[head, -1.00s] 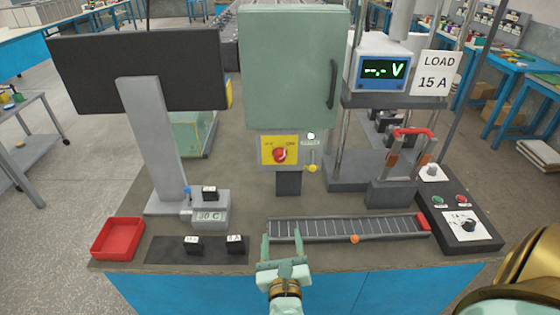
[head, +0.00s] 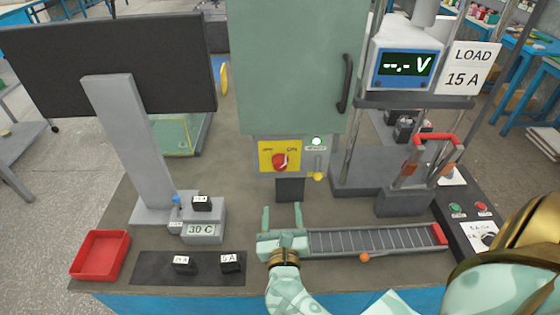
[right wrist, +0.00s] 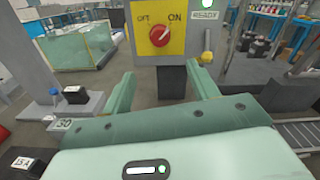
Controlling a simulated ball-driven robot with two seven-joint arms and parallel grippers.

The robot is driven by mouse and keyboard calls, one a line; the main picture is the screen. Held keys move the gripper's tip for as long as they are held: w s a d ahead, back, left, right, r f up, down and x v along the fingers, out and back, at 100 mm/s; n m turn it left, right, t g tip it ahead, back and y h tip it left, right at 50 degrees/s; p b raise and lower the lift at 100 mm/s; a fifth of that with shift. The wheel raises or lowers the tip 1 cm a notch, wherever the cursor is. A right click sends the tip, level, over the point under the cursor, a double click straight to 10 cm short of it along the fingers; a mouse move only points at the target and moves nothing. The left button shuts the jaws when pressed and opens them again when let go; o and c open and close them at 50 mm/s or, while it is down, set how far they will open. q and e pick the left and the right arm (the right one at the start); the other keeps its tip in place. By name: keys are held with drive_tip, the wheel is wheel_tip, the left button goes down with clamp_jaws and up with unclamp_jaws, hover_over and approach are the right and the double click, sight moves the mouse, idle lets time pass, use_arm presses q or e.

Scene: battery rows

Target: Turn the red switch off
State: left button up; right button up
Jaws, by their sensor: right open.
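The red switch (head: 280,161) is a round knob on a yellow plate (head: 265,150) marked OFF on the left and ON on the right, below the green cabinet (head: 295,70). In the right wrist view the knob (right wrist: 160,36) has its pointer tilted up to the right, toward ON. My right gripper (head: 283,215) is open and empty, below and in front of the switch, apart from it. In the right wrist view its two fingers (right wrist: 162,90) stand either side of the dark post under the plate. My left gripper is not in view.
A lit READY lamp (head: 317,141) and a yellow-tipped lever (head: 317,176) sit right of the plate. A slatted rack (head: 375,240) lies to the right of my gripper. A red tray (head: 100,255), black blocks (head: 231,262) and a monitor (head: 110,65) stand left.

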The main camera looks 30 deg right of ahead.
approach(280, 168)
drive_tip(key=x, duration=0.9)
drive_tip(key=shift+w+d, duration=0.2)
drive_tip(key=shift+w, duration=0.15)
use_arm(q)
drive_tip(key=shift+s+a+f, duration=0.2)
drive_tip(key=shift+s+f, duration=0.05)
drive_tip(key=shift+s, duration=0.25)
use_arm(e)
drive_tip(key=c, duration=1)
